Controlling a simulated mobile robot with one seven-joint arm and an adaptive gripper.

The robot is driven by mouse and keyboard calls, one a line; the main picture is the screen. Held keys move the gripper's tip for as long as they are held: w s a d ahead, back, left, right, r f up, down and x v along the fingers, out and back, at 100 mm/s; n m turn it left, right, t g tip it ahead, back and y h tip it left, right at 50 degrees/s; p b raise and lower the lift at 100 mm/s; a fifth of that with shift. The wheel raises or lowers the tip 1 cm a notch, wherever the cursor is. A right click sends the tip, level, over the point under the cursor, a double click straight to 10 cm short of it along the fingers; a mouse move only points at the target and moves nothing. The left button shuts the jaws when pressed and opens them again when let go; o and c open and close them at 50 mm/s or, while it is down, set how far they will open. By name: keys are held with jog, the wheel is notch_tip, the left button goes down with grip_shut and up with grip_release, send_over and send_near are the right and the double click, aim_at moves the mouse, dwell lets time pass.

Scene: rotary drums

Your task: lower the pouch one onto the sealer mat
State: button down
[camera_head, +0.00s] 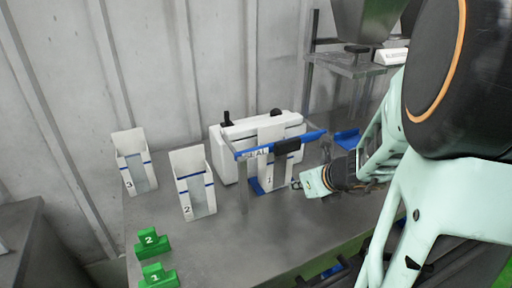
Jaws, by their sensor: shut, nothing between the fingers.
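The white pouch one (269,182), marked "1", stands upright in front of the white sealer (232,150), below its blue bar (248,150) lettered "SEAL". The bar and its black handle cross in front of the pouch's upper part. A blue edge that looks like the sealer mat (256,187) shows at the pouch's lower left. I cannot tell whether the pouch's bottom rests on it. My gripper (297,185) is shut and empty, just right of the pouch's lower part. Whether its tips touch the pouch is unclear.
Pouch two (196,192) and pouch three (140,173) stand upright to the left. Green blocks marked 2 (151,243) and 1 (157,276) sit at the front left. A blue tray (347,138) lies right of the sealer. The front middle of the grey table (232,250) is clear.

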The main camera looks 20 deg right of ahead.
aim_at(281, 173)
jog(key=w, duration=0.1)
jog(key=w+f, duration=0.1)
jog(key=w, duration=0.1)
jog(key=w+a, duration=0.1)
jog(key=shift+w+f, duration=0.3)
jog(key=shift+f, duration=0.05)
jog(key=shift+w, duration=0.55)
jog(key=shift+w+a, duration=0.15)
jog(key=shift+w, duration=0.5)
jog(key=shift+w+a, duration=0.15)
jog(key=shift+w, duration=0.45)
jog(key=shift+s+d, duration=0.1)
